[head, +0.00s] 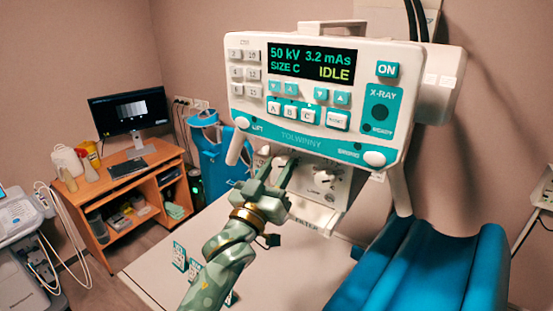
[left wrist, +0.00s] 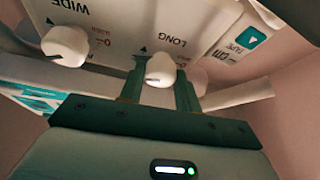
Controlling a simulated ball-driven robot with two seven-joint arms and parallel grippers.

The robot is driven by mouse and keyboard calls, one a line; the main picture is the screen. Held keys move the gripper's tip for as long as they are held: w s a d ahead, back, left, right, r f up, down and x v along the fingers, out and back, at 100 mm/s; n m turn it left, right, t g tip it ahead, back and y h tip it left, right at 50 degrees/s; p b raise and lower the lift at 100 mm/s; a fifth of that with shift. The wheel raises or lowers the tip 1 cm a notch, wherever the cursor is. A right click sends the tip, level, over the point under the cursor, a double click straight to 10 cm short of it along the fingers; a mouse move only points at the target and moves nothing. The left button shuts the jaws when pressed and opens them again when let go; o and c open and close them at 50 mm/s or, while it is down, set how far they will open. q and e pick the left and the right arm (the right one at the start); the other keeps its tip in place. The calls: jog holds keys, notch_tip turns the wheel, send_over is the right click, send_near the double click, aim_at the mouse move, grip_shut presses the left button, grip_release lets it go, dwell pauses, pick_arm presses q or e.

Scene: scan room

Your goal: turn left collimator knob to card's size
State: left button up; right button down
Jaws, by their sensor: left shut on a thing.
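The collimator (head: 330,182) hangs under the console, its front partly hidden by my left gripper (head: 276,172). In the left wrist view, my left gripper (left wrist: 160,88) is shut on the white knob (left wrist: 161,68) by the LONG label, one finger on each side. That knob has a dark pointer line. Another white knob (left wrist: 65,46), by the WIDE label, stands free to its left. Small teal and white cards (head: 180,256) stand on the table, partly behind my arm; their print is too small to read. My right gripper is not in view.
The console display (head: 313,63) reads 50 kV, 3.2 mAs, SIZE C, IDLE. Handles hang from both sides of the console (head: 300,140). The pale table (head: 150,272) lies below, with a blue padded support (head: 430,265) at right. A desk with a monitor stands back left.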

pick_arm(q)
jog(key=shift+n, duration=0.3)
jog(key=o, duration=1)
jog(key=b+v, duration=0.4)
jog(key=v, duration=1.2)
jog(key=shift+s+f, duration=0.1)
jog(key=shift+s, duration=0.05)
